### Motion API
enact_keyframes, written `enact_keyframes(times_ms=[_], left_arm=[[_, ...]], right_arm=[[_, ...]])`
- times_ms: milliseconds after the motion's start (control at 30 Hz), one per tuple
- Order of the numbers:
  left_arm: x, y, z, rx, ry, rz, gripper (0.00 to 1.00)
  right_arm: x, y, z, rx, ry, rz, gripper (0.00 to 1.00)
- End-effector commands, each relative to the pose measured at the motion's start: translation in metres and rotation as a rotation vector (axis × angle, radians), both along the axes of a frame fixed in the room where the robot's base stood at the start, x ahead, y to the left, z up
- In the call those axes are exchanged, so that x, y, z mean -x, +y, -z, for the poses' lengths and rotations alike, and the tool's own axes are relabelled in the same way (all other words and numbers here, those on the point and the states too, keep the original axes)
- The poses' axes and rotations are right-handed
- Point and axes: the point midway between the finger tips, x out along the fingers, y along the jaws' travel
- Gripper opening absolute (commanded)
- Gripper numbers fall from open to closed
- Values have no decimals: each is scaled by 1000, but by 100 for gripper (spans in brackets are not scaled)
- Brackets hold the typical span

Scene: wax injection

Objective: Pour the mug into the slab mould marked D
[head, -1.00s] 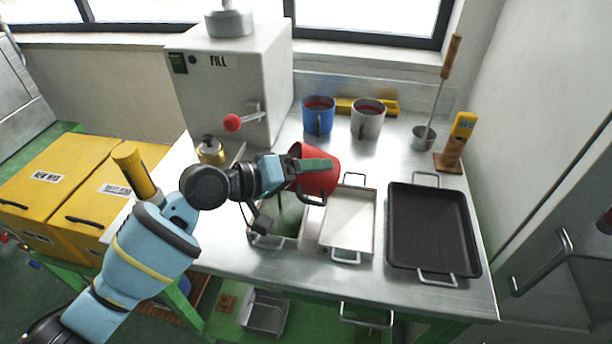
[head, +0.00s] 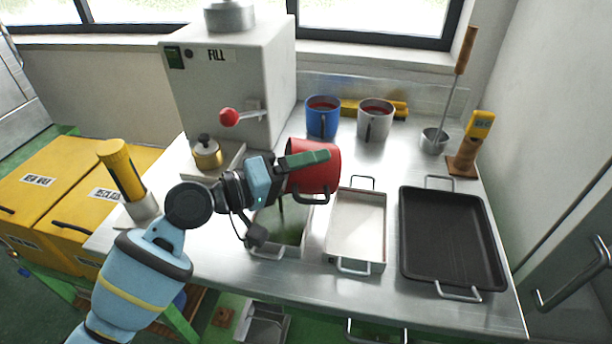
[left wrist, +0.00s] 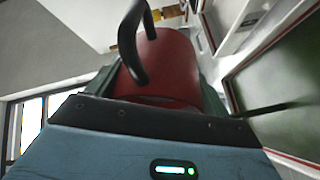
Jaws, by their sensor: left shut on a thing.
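My left gripper (head: 284,172) is shut on the red mug (head: 322,168), which is tipped on its side above the left mould. The mug's red body (left wrist: 165,65) and dark handle fill the middle of the left wrist view. A thin dark stream (head: 281,214) falls from the mug's left side into the left slab mould (head: 268,252), whose inside looks dark green. The stream (left wrist: 262,110) also shows in the left wrist view, reaching the green surface. A white-floored mould (head: 357,228) and a wide black mould (head: 450,235) stand to the right. I cannot read the mould marks. My right gripper is out of view.
A blue mug (head: 322,120) and a grey mug (head: 374,122) stand at the back. The FILL machine (head: 225,95) with its red-knobbed lever is behind my arm. A ladle (head: 434,141) and a yellow-topped tool (head: 465,155) stand back right. Yellow boxes (head: 50,190) are left.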

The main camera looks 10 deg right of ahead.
Motion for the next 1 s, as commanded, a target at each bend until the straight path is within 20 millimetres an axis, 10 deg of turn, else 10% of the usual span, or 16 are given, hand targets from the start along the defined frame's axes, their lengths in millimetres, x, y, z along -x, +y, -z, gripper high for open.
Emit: enact_keyframes(times_ms=[1000], left_arm=[[0,9,-10,228,2,0,42]], right_arm=[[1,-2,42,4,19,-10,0]])
